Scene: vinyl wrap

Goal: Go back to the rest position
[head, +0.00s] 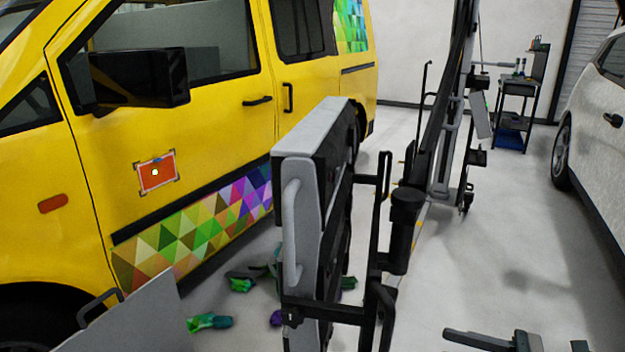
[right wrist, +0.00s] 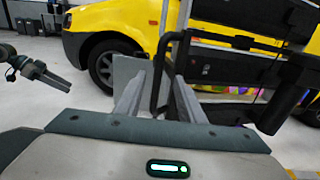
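My right gripper (right wrist: 157,95) is open in the right wrist view, its two pale fingers spread apart. A black bent handle (right wrist: 162,70) shows in the gap, at or beyond the fingertips; I cannot tell if they touch. This gripper also shows at the bottom right of the head view (head: 463,338), pointing left and right of the cart's black bars. My left gripper (right wrist: 52,77) shows at the left edge of the right wrist view, apart from other things. Its fingers are too small to tell open from shut. It is out of the head view.
A grey and black cart (head: 300,215) stands upright close in front. The yellow van (head: 225,130) carries an orange patch (head: 161,178) and triangle-patterned wrap. A grey panel (head: 140,320) is at bottom left. Coloured scraps (head: 209,323) lie on the floor. Open floor (head: 500,260) reaches towards a white car (head: 590,140).

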